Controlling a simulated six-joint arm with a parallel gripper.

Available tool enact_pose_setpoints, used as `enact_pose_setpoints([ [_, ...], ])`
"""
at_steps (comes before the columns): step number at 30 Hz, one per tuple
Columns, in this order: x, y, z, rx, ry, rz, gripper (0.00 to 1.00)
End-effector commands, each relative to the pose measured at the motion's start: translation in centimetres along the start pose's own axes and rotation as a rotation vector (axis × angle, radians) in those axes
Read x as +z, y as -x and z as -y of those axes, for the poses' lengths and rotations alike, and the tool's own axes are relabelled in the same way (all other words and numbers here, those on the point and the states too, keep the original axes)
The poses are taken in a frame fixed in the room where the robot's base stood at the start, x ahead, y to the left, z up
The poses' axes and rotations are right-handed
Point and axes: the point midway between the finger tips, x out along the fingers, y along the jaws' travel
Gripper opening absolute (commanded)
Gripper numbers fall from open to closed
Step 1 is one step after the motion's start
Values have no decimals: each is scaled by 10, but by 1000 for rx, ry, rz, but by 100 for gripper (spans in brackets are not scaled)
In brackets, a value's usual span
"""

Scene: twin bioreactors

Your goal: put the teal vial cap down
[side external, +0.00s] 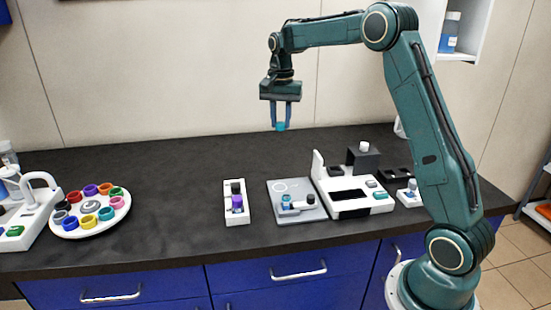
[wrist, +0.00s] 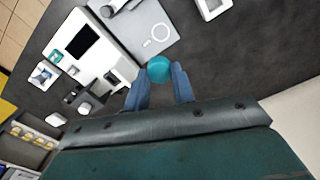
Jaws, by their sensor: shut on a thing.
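The teal vial cap (side external: 281,126) is held between the fingertips of my gripper (side external: 281,122), in the air above the dark bench. In the wrist view the cap (wrist: 159,69) shows as a round teal disc between the two blue fingers of my gripper (wrist: 160,80). My gripper is shut on it, pointing down, well above the bench and apart from everything on it. A vial with a blue body (side external: 287,203) stands on the grey plate (side external: 312,213) to the lower right.
A white holder (side external: 236,218) with a purple-and-dark item stands left of the plate. A white device (side external: 357,207) with a dark screen is to its right. A round white carousel (side external: 90,229) of colored caps sits at far left. The bench (side external: 170,190) between is clear.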

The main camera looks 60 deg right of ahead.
Motion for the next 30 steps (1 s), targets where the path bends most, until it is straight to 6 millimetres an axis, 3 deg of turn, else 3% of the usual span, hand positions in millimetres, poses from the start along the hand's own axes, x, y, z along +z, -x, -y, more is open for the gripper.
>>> enact_pose_setpoints([
  [9, -6, -5, 1, 0, 14, 0, 4],
  [14, -5, -17, 1, 2, 14, 2, 4],
  [30, -5, -114, 1, 3, 14, 3, 4],
])
